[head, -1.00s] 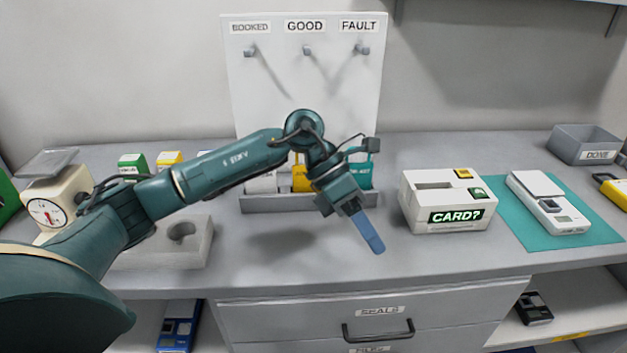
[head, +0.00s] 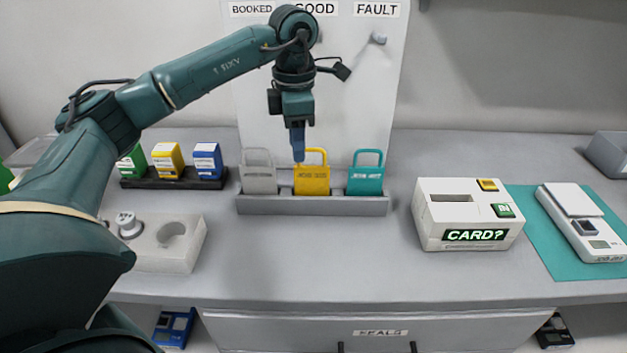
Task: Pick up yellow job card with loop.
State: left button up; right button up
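The yellow job card (head: 312,181) stands upright in the middle of a grey rack (head: 350,206), its loop on top. A grey-white card (head: 258,180) stands to its left and a teal card (head: 365,180) to its right, both with loops. My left gripper (head: 298,158) points straight down, its fingertips just at the left side of the yellow card's loop. From this side view the fingers overlap, so I cannot tell whether they are apart or touching the loop. My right gripper is not in view.
A white card reader (head: 470,235) showing "CARD?" stands to the right, beside a scale (head: 582,225) on a teal mat (head: 532,236). Small green, yellow and blue boxes stand in a black holder (head: 150,183) at left. The counter in front of the rack is clear.

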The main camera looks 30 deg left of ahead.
aim_at(299, 166)
pick_arm(q)
jog(key=f, duration=0.4)
jog(key=shift+s+d+f, duration=0.1)
jog(key=shift+d+f, duration=0.05)
jog(key=shift+d, duration=0.1)
jog(key=shift+c, duration=0.4)
grip_shut()
